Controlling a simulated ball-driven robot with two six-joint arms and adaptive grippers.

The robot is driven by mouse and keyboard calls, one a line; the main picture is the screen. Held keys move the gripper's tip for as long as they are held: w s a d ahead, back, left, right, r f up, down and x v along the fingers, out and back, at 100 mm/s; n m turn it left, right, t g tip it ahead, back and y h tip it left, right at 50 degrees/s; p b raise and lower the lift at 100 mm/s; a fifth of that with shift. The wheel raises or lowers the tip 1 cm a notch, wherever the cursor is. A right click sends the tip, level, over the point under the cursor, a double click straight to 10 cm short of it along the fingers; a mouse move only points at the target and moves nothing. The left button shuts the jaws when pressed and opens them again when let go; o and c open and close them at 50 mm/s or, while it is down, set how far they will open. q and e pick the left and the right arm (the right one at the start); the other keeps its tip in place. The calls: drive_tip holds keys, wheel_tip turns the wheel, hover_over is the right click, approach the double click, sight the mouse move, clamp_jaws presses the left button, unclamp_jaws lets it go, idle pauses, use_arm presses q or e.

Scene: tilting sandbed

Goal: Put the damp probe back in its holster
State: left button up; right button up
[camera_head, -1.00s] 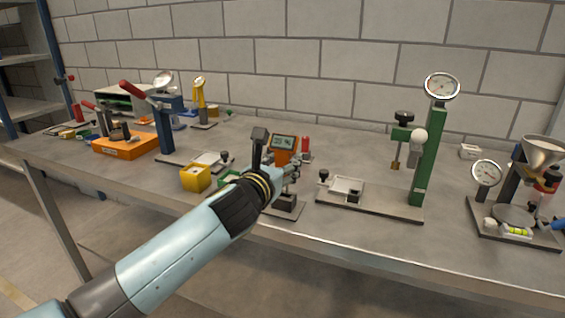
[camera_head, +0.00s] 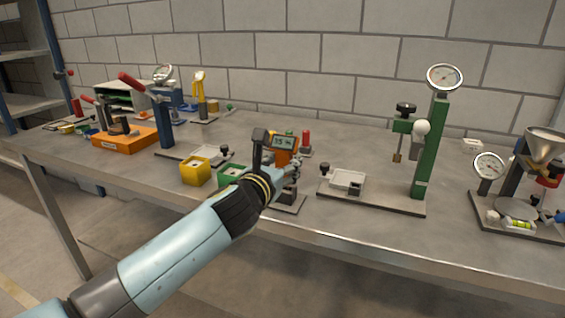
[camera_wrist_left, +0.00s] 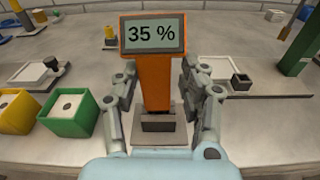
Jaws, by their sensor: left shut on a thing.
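In the left wrist view the probe (camera_wrist_left: 154,75) reads 35 % and stands roughly upright. My left gripper (camera_head: 289,170) is shut on its body, with a finger on each side in the left wrist view (camera_wrist_left: 160,100). A small dark block on a plate (camera_wrist_left: 158,125), seemingly the holster, is at the probe's lower end. In the head view the block (camera_head: 288,197) is partly hidden by my gripper. I cannot tell whether the probe is seated in it. My right gripper is not in view.
Yellow (camera_head: 195,173) and green (camera_head: 230,175) boxes stand left of my gripper. A green stand with a dial (camera_head: 431,150) is on the right, its base plate (camera_head: 385,201) near the probe. A red-capped post (camera_head: 306,140) is just behind. The table's front edge is close below.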

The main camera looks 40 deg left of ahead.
use_arm(q)
drive_tip(key=shift+f+b, duration=0.45)
drive_tip(key=shift+f, duration=0.2)
drive_tip(key=o, duration=1.3)
drive_tip(key=v, duration=1.2)
